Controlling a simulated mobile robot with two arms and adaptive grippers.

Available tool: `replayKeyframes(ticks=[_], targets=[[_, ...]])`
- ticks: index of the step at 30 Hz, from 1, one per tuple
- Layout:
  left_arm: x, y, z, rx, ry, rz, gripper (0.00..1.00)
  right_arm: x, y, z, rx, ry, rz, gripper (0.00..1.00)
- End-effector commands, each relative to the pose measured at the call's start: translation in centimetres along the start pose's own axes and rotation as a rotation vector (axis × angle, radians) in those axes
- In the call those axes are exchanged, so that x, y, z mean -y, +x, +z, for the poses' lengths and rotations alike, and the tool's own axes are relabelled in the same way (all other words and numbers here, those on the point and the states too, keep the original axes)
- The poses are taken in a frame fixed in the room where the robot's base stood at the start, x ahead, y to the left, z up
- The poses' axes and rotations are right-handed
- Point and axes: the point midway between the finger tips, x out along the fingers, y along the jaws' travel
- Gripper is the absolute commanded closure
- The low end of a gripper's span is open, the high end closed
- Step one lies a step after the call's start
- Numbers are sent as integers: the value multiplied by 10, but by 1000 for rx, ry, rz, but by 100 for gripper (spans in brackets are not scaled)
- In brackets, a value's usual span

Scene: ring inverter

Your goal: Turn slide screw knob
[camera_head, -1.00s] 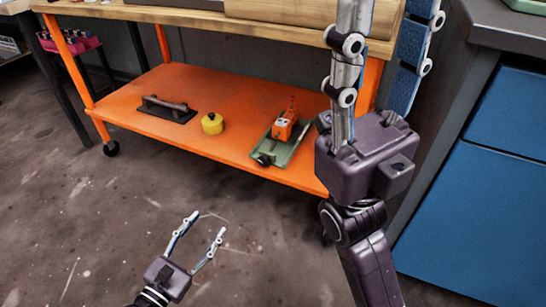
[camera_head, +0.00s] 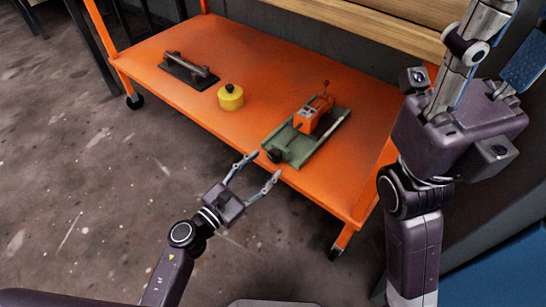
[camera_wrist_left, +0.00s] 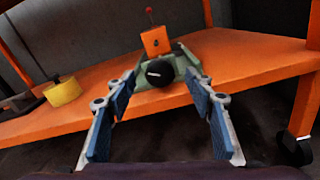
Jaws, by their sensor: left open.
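A green slide base (camera_head: 308,142) with an orange block (camera_head: 314,114) on it rests on the orange lower shelf of a cart. Its dark round screw knob (camera_head: 275,154) is at the near-left end, by the shelf's front edge. My left gripper (camera_head: 262,167) is open and empty just in front of the knob. In the left wrist view, the knob (camera_wrist_left: 159,73) lies beyond and between the spread fingers (camera_wrist_left: 163,105), apart from them. My right gripper (camera_head: 490,45) is raised close to the camera at the upper right, its fingertips not fully visible.
The orange shelf (camera_head: 200,103) also holds a yellow round container (camera_head: 230,99) and a dark plate with a handle (camera_head: 188,70). The wooden upper top (camera_head: 385,28) overhangs behind. A caster wheel (camera_head: 336,253) stands at the front right corner. The floor left of my arm is clear.

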Motion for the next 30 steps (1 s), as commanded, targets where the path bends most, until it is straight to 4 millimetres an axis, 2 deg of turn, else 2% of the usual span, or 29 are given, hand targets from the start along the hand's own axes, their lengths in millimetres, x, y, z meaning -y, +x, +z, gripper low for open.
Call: replayKeyframes(ticks=[3, 6, 11, 18, 27, 30], targets=[[0, 20, 0, 2, 0, 1, 51, 1, 0, -2, -10, -1, -3, 60], [0, 30, 0, 1, 0, 0, 51, 1, 2, -2, -15, -2, -5, 60], [0, 38, 0, -1, 0, 1, 51, 1, 2, -2, -15, -2, -6, 60], [0, 38, 0, -1, 0, 1, 52, 1, 2, -2, -14, -2, -6, 60], [0, 38, 0, -1, 0, 1, 85, 1, 2, -2, -15, -2, -6, 60], [0, 38, 0, -1, 0, 0, 93, 1, 3, -2, -15, -2, -6, 60]])
